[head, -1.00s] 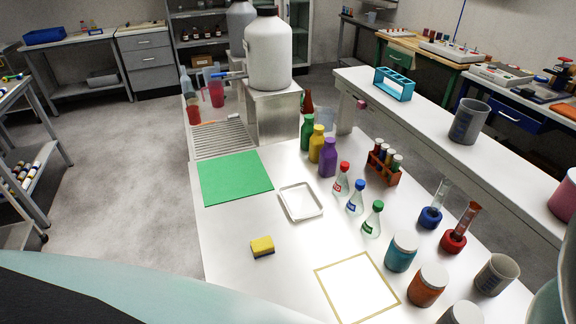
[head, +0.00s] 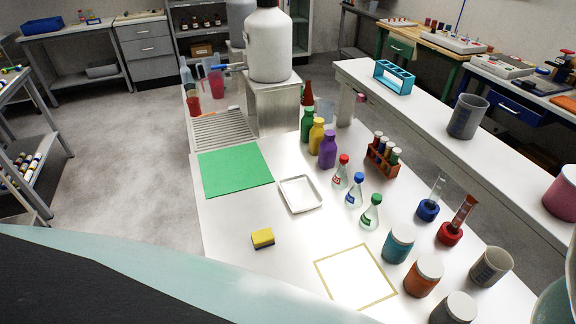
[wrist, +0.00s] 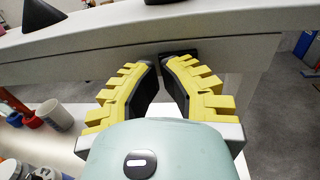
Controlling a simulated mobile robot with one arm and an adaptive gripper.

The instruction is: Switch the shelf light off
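The white raised shelf (head: 420,105) runs along the right side of the bench in the head view. Its front edge (wrist: 80,52) crosses the upper part of the wrist view. A small black block (wrist: 180,54), which may be the light's switch, sits on the shelf front just beyond my fingertips. The fingertips partly hide it, so its position and any contact cannot be told. My gripper (wrist: 160,66) has yellow stepped fingers with a narrow gap between the tips, and nothing shows held. The gripper is not visible in the head view. No lamp is clearly visible.
Bottles, flasks and jars, including a teal-bodied jar (head: 397,243), stand on the bench below the shelf. A blue rack (head: 393,76) and a grey beaker (head: 467,116) stand on the shelf. A green mat (head: 235,170) and yellow sponge (head: 263,238) lie at left.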

